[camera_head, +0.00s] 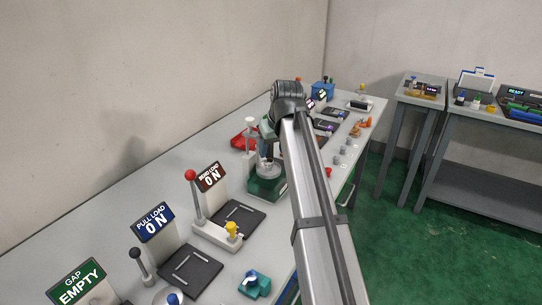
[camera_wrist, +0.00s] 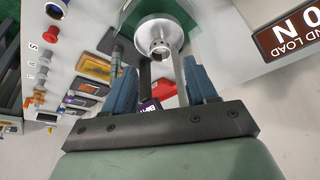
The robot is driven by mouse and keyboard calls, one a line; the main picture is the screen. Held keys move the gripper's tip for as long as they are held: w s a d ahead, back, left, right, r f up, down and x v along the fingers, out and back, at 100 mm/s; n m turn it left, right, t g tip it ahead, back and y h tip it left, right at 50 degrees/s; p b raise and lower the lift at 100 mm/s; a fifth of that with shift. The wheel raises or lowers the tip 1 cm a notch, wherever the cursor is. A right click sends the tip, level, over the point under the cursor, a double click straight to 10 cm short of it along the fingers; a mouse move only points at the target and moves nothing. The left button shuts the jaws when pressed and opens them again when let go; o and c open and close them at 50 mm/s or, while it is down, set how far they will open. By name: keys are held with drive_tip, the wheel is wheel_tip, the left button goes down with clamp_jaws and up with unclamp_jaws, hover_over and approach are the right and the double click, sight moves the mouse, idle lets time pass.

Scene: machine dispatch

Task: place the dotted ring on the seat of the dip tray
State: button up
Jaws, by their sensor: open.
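My gripper (camera_wrist: 160,80) shows two blue fingers, apart, with nothing visibly held between them. In the wrist view, a pale round metal piece with a central hole (camera_wrist: 158,46) lies just beyond the fingertips, on a green-based machine (camera_wrist: 196,36). I cannot tell whether this piece is the dotted ring; no dots can be made out. In the head view, my arm reaches over the table and partly covers this machine (camera_head: 262,186), with a clear round part on top. I cannot identify the dip tray or its seat with certainty.
The long grey table (camera_head: 130,205) carries a red-knobbed lever stand (camera_head: 192,190), a "PULL LOAD" station (camera_head: 155,224) and a red bin (camera_head: 243,139). Several small knobs and parts line its right side. A teal part (camera_head: 254,284) lies near the front. Side tables (camera_head: 450,108) stand at right.

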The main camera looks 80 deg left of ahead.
drive_tip(key=v, duration=0.6)
drive_tip(key=shift+r, duration=0.35)
drive_tip(key=shift+d, duration=0.15)
